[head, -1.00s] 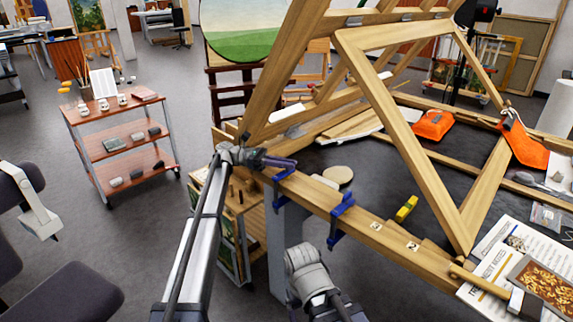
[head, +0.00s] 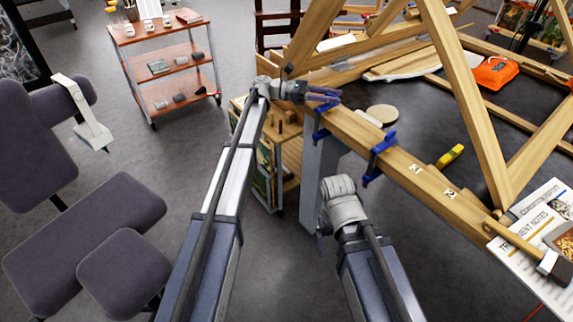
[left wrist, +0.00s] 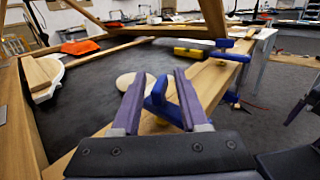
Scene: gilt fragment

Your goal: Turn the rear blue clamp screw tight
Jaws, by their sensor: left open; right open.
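The rear blue clamp (head: 319,131) grips the near edge of the wooden beam (head: 408,170), close to its far end. In the left wrist view a blue clamp (left wrist: 157,98) shows just beyond and partly between my fingers; its screw cannot be made out clearly. My left gripper (head: 325,97) is open just above the rear clamp; its purple fingers also show in the left wrist view (left wrist: 157,95). I cannot tell whether they touch the clamp. A front blue clamp (head: 378,158) sits farther along the beam. My right gripper (head: 322,238) is open, low, in front of the beam.
A yellow-and-black tool (head: 450,156) and a round pale disc (head: 382,114) lie on the dark surface behind the beam. A mallet (head: 515,240) and printed sheets (head: 545,215) lie at right. A grey padded chair (head: 85,225) stands at left.

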